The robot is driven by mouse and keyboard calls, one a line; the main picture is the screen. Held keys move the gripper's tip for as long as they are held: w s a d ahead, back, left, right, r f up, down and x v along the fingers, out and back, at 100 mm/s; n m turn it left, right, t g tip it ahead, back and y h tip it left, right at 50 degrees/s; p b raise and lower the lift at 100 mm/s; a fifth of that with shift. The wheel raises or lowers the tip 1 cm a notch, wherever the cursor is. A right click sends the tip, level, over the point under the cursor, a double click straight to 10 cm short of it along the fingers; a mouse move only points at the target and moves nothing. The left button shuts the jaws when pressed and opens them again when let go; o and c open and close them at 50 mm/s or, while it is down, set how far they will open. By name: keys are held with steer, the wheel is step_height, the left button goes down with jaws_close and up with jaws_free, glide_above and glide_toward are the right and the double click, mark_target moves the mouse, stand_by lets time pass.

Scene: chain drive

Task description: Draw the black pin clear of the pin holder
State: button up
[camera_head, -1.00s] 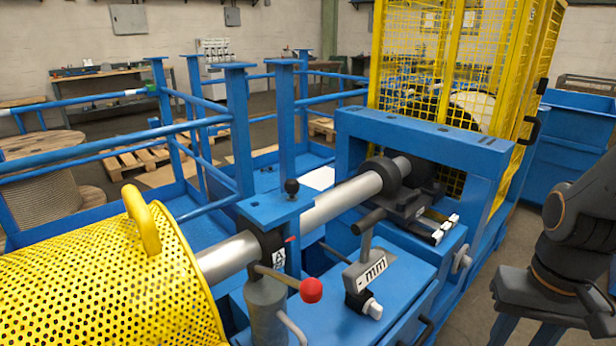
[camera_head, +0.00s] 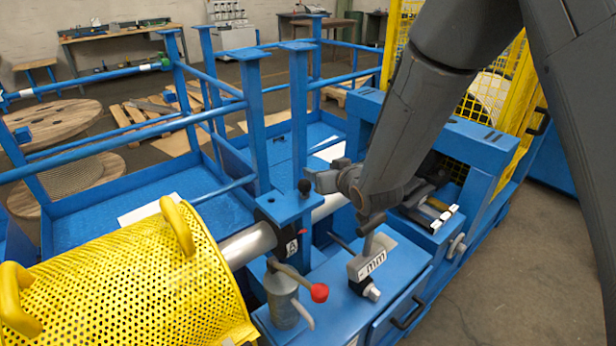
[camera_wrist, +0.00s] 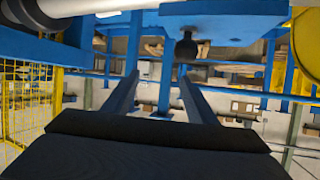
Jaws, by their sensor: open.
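The black pin (camera_head: 304,186) shows as a round black knob standing upright on the blue pin holder (camera_head: 278,206), beside the steel shaft. Its lower part is hidden in the holder. My gripper (camera_head: 313,178) is just right of the knob in the head view, reaching down from the upper right. In the wrist view, which is upside down, my gripper (camera_wrist: 157,80) has its two fingers apart with nothing between them. The knob (camera_wrist: 186,46) shows beyond the fingertips, nearer the right finger, against the holder (camera_wrist: 205,18). No contact with the pin is visible.
The steel shaft (camera_head: 248,246) runs through the holder. A yellow perforated guard (camera_head: 150,285) is at lower left. A red-knobbed lever (camera_head: 319,292) and a labelled block (camera_head: 372,262) stand in front. Blue posts (camera_head: 252,100) rise behind. Yellow mesh (camera_head: 470,100) stands behind my arm.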

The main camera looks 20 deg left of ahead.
mark_target(307, 187)
steer(key=shift+n+y, duration=0.4)
steer(key=shift+n, duration=0.1)
steer(key=s+a+f, duration=0.2)
steer(key=a, duration=0.1)
steer(key=shift+s+a+f, duration=0.15)
steer(key=shift+s+d+f, duration=0.1)
steer(key=shift+d+f, duration=0.05)
steer(key=shift+f, duration=0.35)
steer(key=shift+s+d+f, duration=0.1)
steer(key=shift+f, duration=0.65)
steer(key=shift+f+p+x, duration=0.2)
steer(key=shift+p+x, duration=1.2)
steer(key=shift+x, duration=2.4)
steer(key=shift+d, duration=0.1)
steer(key=c, duration=1.2)
steer(key=shift+r+p, duration=2.5)
steer(key=shift+r, duration=4.05)
steer(key=shift+c, duration=0.2)
